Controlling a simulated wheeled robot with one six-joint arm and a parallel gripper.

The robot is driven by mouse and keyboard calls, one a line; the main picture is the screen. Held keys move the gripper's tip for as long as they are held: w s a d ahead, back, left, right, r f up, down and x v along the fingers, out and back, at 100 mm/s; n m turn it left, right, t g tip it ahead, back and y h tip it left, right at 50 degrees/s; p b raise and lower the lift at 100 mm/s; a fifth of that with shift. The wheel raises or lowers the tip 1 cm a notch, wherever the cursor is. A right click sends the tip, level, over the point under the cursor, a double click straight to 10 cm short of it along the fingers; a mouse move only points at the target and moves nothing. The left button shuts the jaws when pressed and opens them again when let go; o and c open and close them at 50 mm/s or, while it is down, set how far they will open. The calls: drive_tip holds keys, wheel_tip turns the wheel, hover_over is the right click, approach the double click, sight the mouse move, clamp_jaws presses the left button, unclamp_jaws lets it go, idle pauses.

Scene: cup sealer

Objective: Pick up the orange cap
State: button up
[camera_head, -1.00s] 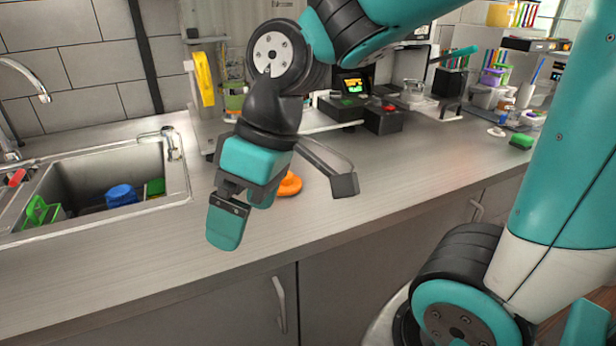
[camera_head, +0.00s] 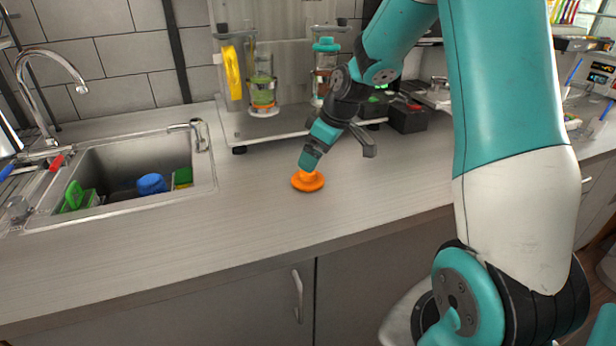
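The orange cap (camera_head: 308,183) is a round, flat-rimmed piece lying on the grey counter, right of the sink. My gripper (camera_head: 309,164) is directly above it, pointing down and tilted, its teal tip at or very near the cap's raised centre. The tip covers the top of that raised part. The fingers are small and overlap in this view, so I cannot tell whether they are open, shut or around the cap's centre.
A sink (camera_head: 130,170) with a blue item (camera_head: 151,184) and green items is at left, with a tall faucet (camera_head: 50,80). The cup sealer's grey base (camera_head: 270,130) stands behind the cap. A black box (camera_head: 408,118) sits to the right. The counter in front is clear.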

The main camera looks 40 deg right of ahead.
sight(308, 178)
drive_tip(key=p+x, duration=0.1)
drive_tip(key=x, duration=0.6)
drive_tip(key=shift+d+f+p, duration=0.2)
drive_tip(key=shift+p, duration=0.2)
drive_tip(key=shift+c, duration=0.5)
drive_tip(key=c, duration=0.6)
